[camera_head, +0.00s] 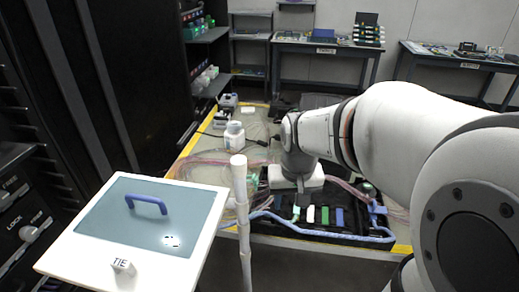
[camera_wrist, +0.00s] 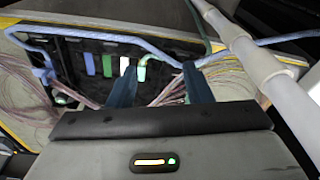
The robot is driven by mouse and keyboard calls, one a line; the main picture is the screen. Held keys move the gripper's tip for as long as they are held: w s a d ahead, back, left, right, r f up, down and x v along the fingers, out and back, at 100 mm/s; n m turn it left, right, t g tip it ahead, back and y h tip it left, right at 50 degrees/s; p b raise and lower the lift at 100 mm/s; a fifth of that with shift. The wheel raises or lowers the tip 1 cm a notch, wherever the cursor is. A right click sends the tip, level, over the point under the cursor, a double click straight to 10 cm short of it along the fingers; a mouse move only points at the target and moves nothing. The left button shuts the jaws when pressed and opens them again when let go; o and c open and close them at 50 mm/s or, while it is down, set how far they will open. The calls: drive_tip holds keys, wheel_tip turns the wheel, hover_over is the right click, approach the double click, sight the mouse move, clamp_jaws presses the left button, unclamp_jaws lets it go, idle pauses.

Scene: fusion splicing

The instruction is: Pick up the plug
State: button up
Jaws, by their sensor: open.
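A green plug (camera_wrist: 142,70) with a thin green cable sits in the black tray (camera_wrist: 70,52) in the wrist view, apparently the leftmost green piece (camera_head: 296,214) in the head view. A white piece (camera_wrist: 124,64), a second green piece (camera_wrist: 107,66) and a blue piece (camera_wrist: 90,65) stand in a row beside it. Which one the task means by the plug is not marked. My gripper (camera_wrist: 157,72) is open and empty, its blue-grey fingers pointing toward the row. The green plug shows between them, closer to the left finger. In the head view my wrist hides the fingertips.
A thick blue cable (camera_head: 322,233) runs along the tray's front edge. Pink fibre bundles (camera_head: 210,165) lie loosely across the table. A pale upright pole (camera_head: 242,215) and a white panel with a blue handle (camera_head: 147,206) stand nearer. A white bottle (camera_head: 235,137) stands behind.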

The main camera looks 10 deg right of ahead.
drive_tip(key=w+d+f+m+g, duration=0.1)
drive_tip(key=w+d+f, duration=0.1)
drive_tip(key=w+f, duration=0.15)
drive_tip(key=w+d+f+m, duration=0.1)
drive_tip(key=w+d+f, duration=0.1)
drive_tip(key=w, duration=0.3)
drive_tip(key=m, duration=0.1)
hover_over(297, 208)
drive_tip(key=shift+g, duration=0.3)
wheel_tip(297, 208, down, 6)
drive_tip(key=shift+a+r, duration=0.1)
drive_tip(key=shift+r, duration=0.1)
drive_tip(key=shift+w+f, duration=0.1)
drive_tip(key=shift+f, duration=0.25)
wheel_tip(297, 208, down, 8)
drive_tip(key=shift+r+p, duration=0.25)
drive_tip(key=shift+p, duration=0.05)
drive_tip(key=shift+c, duration=0.5)
clamp_jaws()
